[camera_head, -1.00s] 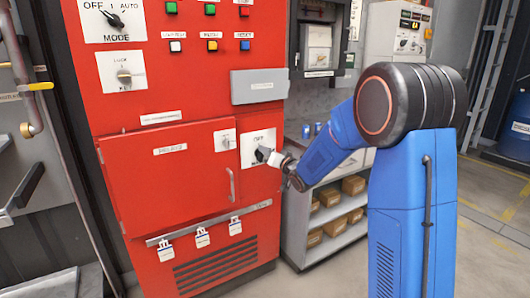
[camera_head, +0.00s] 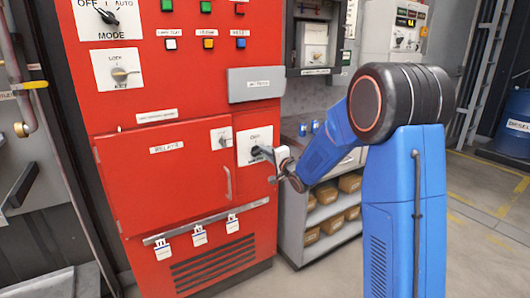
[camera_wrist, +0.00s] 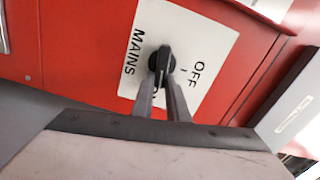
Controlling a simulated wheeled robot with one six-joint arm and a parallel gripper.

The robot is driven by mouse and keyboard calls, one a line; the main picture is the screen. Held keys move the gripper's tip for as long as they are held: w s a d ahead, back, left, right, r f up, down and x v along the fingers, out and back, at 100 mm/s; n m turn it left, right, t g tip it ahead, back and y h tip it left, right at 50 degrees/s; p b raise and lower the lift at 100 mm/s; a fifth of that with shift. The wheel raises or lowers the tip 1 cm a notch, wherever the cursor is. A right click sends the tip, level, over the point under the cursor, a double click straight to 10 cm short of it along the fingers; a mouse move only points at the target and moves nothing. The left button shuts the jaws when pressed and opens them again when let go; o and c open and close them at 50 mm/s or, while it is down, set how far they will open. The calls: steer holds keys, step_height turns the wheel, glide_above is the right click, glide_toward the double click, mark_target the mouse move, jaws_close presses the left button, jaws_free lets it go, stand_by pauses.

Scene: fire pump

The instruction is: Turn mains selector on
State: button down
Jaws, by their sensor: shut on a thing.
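The mains selector is a black knob (camera_wrist: 161,60) on a white plate (camera_wrist: 205,50) marked OFF and MAINS, on the red cabinet. In the wrist view my gripper (camera_wrist: 161,88) has its two grey fingers closed on the knob, one on each side. A second marking near the fingers is partly hidden, so the knob's exact setting is hard to read. In the head view the plate (camera_head: 246,137) is at the cabinet's right side, and my gripper (camera_head: 266,153) reaches it from the right, covering part of the knob.
The red cabinet door (camera_head: 170,185) with its handle is left of the plate. A smaller switch plate (camera_head: 221,139) sits close beside it. A grey box (camera_head: 255,85) juts out above. Shelves with cartons (camera_head: 326,195) stand to the right.

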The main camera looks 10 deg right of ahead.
steer(key=shift+f+m, duration=0.25)
steer(key=shift+m, duration=0.75)
steer(key=c, duration=1.7)
jaws_free()
steer(key=shift+c, duration=0.2)
steer(key=shift+s, duration=0.1)
steer(key=v, duration=1.7)
steer(key=shift+s+d, duration=0.1)
